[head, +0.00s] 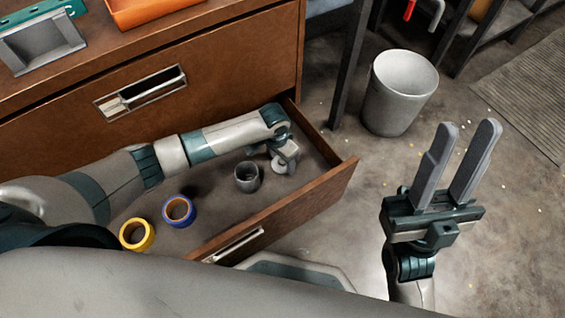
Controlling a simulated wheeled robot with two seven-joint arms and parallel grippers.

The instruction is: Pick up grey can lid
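My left arm reaches from the left into an open wooden drawer (320,195). My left gripper (287,158) points down inside it, near the back right corner. A small pale round piece (279,166), which looks like the grey can lid, shows at the fingertips; I cannot tell whether the fingers hold it or are beside it. The fingers are mostly hidden by the gripper's own body. A grey open can (247,178) stands upright just left of the gripper. My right gripper (468,135) is open and empty, raised over the floor at the right.
A blue tape roll (179,211) and a yellow tape roll (137,234) lie in the drawer's left part. A shut drawer with a metal handle (141,92) is above. A grey bin (399,92) stands on the floor behind the drawer, beside a dark post (352,65).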

